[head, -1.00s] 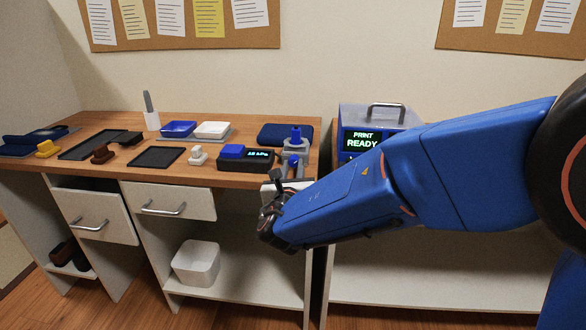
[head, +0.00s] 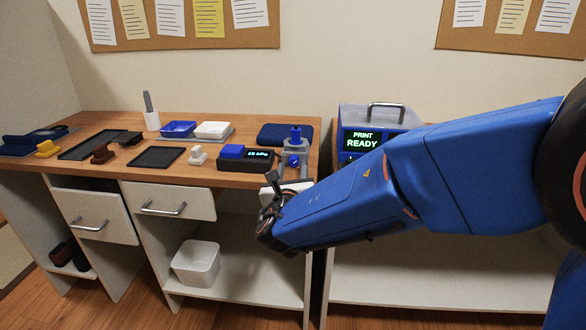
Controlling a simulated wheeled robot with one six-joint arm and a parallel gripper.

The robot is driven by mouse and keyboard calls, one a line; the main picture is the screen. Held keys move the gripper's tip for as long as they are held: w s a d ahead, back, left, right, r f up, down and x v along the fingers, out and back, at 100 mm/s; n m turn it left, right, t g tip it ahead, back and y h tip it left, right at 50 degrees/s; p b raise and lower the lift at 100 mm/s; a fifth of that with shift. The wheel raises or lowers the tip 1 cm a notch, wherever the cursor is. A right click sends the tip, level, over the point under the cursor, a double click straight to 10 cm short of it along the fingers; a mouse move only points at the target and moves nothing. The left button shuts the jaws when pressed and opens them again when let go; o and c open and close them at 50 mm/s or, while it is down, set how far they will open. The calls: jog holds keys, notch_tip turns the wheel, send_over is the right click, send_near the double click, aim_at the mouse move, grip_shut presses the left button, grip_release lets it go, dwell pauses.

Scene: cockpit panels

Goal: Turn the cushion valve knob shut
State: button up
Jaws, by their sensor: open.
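A grey fixture (head: 294,148) stands at the right front end of the wooden desk, with a blue cap (head: 295,135) on top. A small round blue knob (head: 293,160) sits on its front; I take it for the valve knob. A black box (head: 246,160) with a lit kPa readout and a blue top stands just left of it. A dark blue cushion (head: 283,134) lies behind. My gripper (head: 272,203) is open in front of the desk edge, below and left of the knob, apparently apart from it. My own arm partly hides its fingers.
A printer-like blue box (head: 380,130) reading "PRINT READY" stands on the right. Stamps, black trays (head: 155,157) and small dishes (head: 212,130) cover the desk to the left. A partly open drawer (head: 170,200) and a white bin (head: 197,262) are below.

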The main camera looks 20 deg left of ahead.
jog(key=v, duration=1.6)
jog(key=shift+s, duration=0.25)
jog(key=shift+d, duration=0.15)
jog(key=w+a+m, duration=0.1)
jog(key=w, duration=0.5)
jog(key=w+a+m, duration=0.2)
jog(key=w, duration=0.3)
jog(key=w+a+m, duration=0.1)
jog(key=w+a, duration=0.1)
jog(key=w, duration=0.4)
jog(key=shift+w+f, duration=0.1)
jog(key=shift+w, duration=0.25)
jog(key=shift+c, duration=0.5)
jog(key=c, duration=0.9)
